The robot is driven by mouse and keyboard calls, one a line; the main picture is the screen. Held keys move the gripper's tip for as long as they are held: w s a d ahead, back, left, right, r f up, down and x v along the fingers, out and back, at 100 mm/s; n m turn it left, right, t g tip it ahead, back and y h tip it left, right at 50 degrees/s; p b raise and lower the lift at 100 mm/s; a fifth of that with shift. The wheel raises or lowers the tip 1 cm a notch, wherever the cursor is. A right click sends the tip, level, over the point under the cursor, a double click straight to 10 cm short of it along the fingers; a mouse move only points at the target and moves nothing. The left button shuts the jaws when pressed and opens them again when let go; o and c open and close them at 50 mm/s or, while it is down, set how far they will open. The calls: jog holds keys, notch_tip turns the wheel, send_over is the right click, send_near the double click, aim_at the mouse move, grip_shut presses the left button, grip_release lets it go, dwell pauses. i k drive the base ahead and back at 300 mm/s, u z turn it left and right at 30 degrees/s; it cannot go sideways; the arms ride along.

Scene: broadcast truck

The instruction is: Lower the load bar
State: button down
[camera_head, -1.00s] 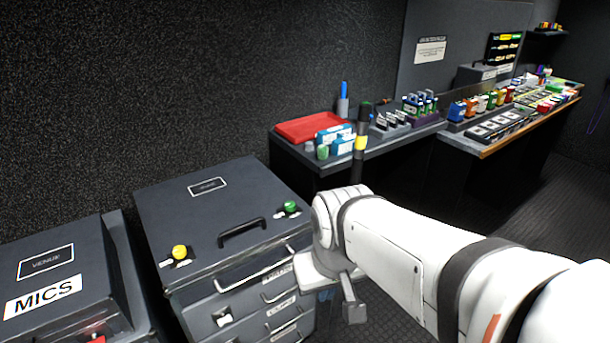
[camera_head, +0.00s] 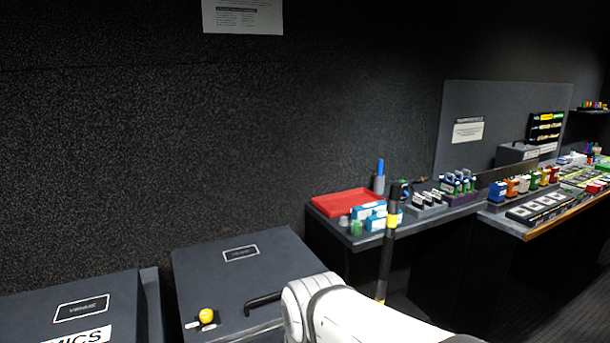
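A black bar with yellow bands (camera_head: 388,250), which appears to be the load bar, stands nearly upright in front of the side table, leaning slightly. Its top end is dark and its lower part is hidden behind my white arm. My arm comes in from the bottom right and its wrist end is in front of the drawer case, just left of the bar in the picture. My gripper is outside the frame, below the bottom edge, so its fingers do not show.
The drawer case (camera_head: 230,275) has a black handle and a yellow knob (camera_head: 206,315) on top. A MICS case (camera_head: 75,310) stands left of it. The side table holds a red tray (camera_head: 348,202), blue-and-white boxes and a blue marker. A long worktop continues right.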

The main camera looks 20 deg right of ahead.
aim_at(388, 246)
jog(key=u, duration=1.55)
jog(key=k, duration=1.05)
jog(key=z, duration=1.9)
jog(key=i, duration=1)
jog(key=z, duration=0.1)
